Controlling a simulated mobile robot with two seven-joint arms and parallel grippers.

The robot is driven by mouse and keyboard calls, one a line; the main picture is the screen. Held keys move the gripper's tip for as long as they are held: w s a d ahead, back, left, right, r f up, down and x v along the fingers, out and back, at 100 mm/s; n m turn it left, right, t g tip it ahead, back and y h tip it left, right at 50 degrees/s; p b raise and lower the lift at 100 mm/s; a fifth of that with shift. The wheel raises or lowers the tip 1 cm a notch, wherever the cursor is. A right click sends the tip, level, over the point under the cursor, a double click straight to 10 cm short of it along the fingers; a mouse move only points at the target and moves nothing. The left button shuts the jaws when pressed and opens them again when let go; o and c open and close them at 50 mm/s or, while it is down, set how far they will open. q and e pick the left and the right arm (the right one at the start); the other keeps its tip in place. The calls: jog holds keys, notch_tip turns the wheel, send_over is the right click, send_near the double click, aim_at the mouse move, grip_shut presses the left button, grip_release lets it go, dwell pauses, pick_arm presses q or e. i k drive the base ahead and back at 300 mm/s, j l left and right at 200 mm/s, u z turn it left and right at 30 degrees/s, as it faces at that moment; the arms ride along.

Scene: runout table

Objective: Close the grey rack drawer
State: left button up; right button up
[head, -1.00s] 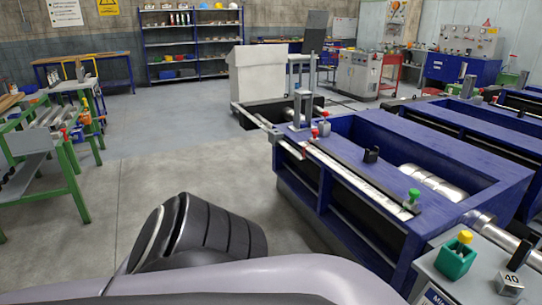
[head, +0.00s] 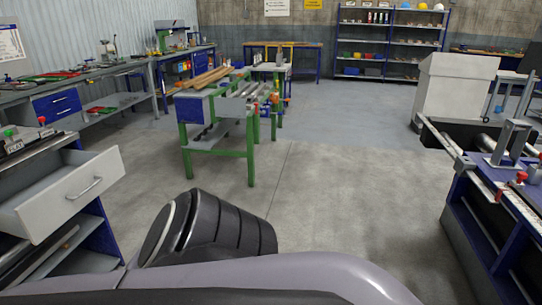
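The inside of the drawer is partly visible and looks empty. A dark part of my own arm crosses the bottom of the view, to the right of the drawer and apart from it. Neither of my grippers shows.
A green-legged workbench (head: 218,150) stands beyond the drawer. A blue machine table (head: 480,215) stands at the right, with a pale grey cabinet (head: 455,88) behind it. The concrete floor (head: 335,195) between them is clear.

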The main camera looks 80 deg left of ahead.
aim_at(37, 199)
jog(key=u, duration=3.75)
jog(key=i+u, duration=0.2)
jog(key=i, duration=0.2)
jog(key=i+l+u, duration=0.25)
jog(key=i, duration=0.2)
jog(key=i+l+u, duration=0.2)
jog(key=i, duration=0.2)
jog(key=i+l+u, duration=0.2)
jog(key=i, duration=0.2)
